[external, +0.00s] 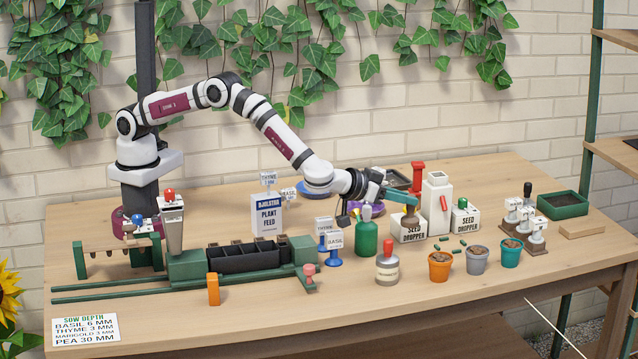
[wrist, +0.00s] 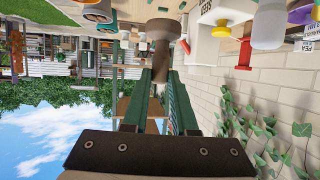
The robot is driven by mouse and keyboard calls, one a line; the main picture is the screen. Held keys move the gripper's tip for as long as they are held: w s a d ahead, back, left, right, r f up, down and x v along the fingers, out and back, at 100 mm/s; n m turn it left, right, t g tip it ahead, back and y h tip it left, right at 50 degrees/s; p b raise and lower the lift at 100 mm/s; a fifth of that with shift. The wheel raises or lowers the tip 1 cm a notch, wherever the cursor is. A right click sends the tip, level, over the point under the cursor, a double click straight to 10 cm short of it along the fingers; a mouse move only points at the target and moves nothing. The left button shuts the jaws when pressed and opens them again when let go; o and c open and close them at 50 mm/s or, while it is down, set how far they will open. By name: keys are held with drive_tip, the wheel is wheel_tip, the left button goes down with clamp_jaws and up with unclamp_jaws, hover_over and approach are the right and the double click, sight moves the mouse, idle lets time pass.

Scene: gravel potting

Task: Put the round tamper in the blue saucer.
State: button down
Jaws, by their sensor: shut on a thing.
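My gripper (external: 408,198) is at the right of the table, above the seed dropper boxes, with its green fingers pointing right. It is shut on the round tamper (external: 411,219), a brownish piece that hangs from the fingertips in front of a white seed dropper box. In the wrist view my gripper (wrist: 162,78) has the tamper (wrist: 164,29) between its fingertips, its round grey-brown end showing beyond them. The blue saucer (external: 316,190) lies at the back of the table, behind my forearm, which partly hides it. It looks empty where it shows.
A purple dish (external: 376,209) and a green bottle (external: 366,238) stand left of my gripper. A white dispenser (external: 438,205) and a red-handled tool (external: 417,177) stand close behind it. Several small pots, including an orange one (external: 440,266), stand in front.

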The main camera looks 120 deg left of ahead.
drive_tip(key=shift+r, duration=0.45)
drive_tip(key=s+a+r+n+g, duration=0.1)
drive_tip(key=s+a+n+g, duration=0.35)
drive_tip(key=s, duration=0.55)
drive_tip(key=s+a+n+g, duration=0.4)
drive_tip(key=s+a+g, duration=0.15)
drive_tip(key=s, duration=0.45)
drive_tip(key=s+a+r+n+g, duration=0.1)
drive_tip(key=s+a+n+g, duration=0.35)
drive_tip(key=s, duration=0.55)
drive_tip(key=shift+g+y, duration=0.3)
drive_tip(key=shift+g, duration=0.05)
drive_tip(key=s+a+f, duration=0.1)
drive_tip(key=a+f, duration=0.2)
drive_tip(key=s+a+f, duration=0.2)
drive_tip(key=a+f, duration=0.2)
drive_tip(key=s+a+f, duration=0.1)
drive_tip(key=a+f, duration=0.2)
drive_tip(key=f, duration=0.1)
drive_tip(key=shift+s+a, duration=0.25)
drive_tip(key=shift+s, duration=0.05)
drive_tip(key=shift+f, duration=0.2)
drive_tip(key=c, duration=0.7)
unclamp_jaws()
